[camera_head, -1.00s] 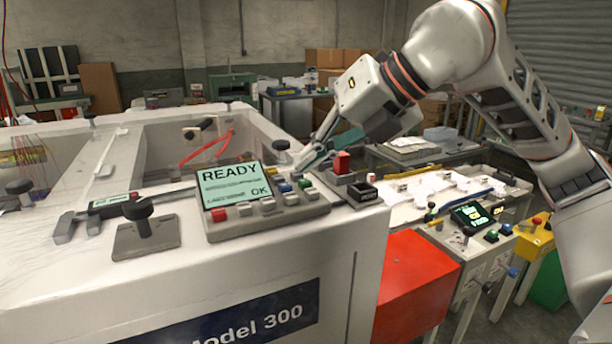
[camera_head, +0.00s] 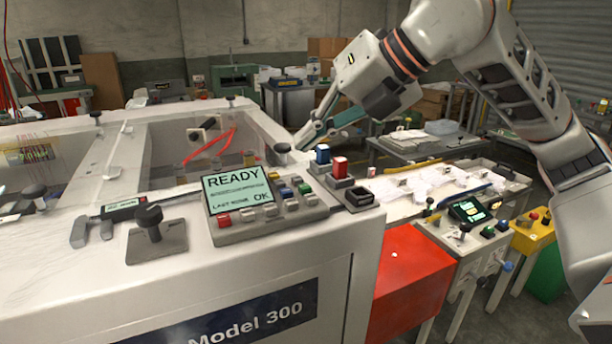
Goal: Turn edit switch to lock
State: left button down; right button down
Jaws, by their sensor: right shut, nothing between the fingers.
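A control panel (camera_head: 283,216) with a green READY display (camera_head: 237,192) and several coloured buttons lies on the white machine's top. Beside its right end stand a blue block-shaped control (camera_head: 322,154), a red one (camera_head: 340,168) and a black square one (camera_head: 359,196). I cannot tell which control is the edit switch, and no lock label is readable. My right gripper (camera_head: 303,138) is shut and empty, above and behind the blue control, apart from it as far as I can see. My left gripper is not in view.
A black lever on a grey plate (camera_head: 156,246) and a caliper-like tool (camera_head: 108,222) sit left of the panel. A red box (camera_head: 409,275) and a smaller console (camera_head: 469,211) stand to the right. Clear guards cover the machine's open bay behind.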

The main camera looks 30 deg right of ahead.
aim_at(148, 217)
jog(key=k+l, duration=0.8)
